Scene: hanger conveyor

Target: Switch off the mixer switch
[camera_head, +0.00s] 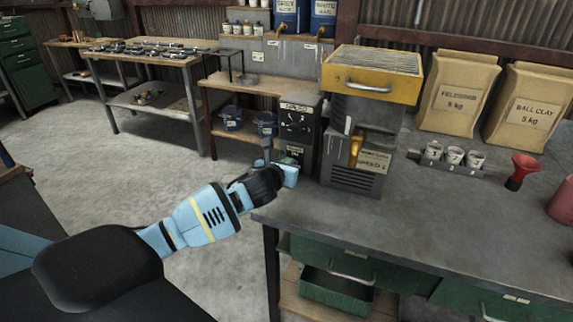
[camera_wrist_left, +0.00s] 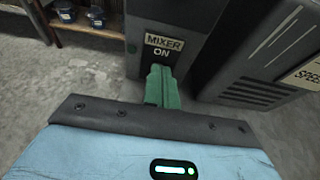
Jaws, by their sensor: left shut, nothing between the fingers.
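The dark mixer control box (camera_head: 303,112) stands at the left end of the grey workbench, beside the machine with a yellow top. In the left wrist view its label (camera_wrist_left: 163,46) reads "MIXER" with "ON" below it. My left gripper (camera_head: 289,163) is at the lower front of this box. In the left wrist view its green fingers (camera_wrist_left: 162,82) are shut together with nothing between them, just below the "ON" label. The switch itself is hidden behind the fingers, so I cannot tell its position or whether the fingers touch it. My right gripper is not in view.
The yellow-topped machine (camera_head: 374,74) stands right of the box. Labelled bags (camera_head: 457,95), small cups (camera_head: 454,155) and a red funnel (camera_head: 521,170) are farther right on the workbench (camera_head: 410,225). A green drawer (camera_head: 336,290) is open below. Floor is clear at left.

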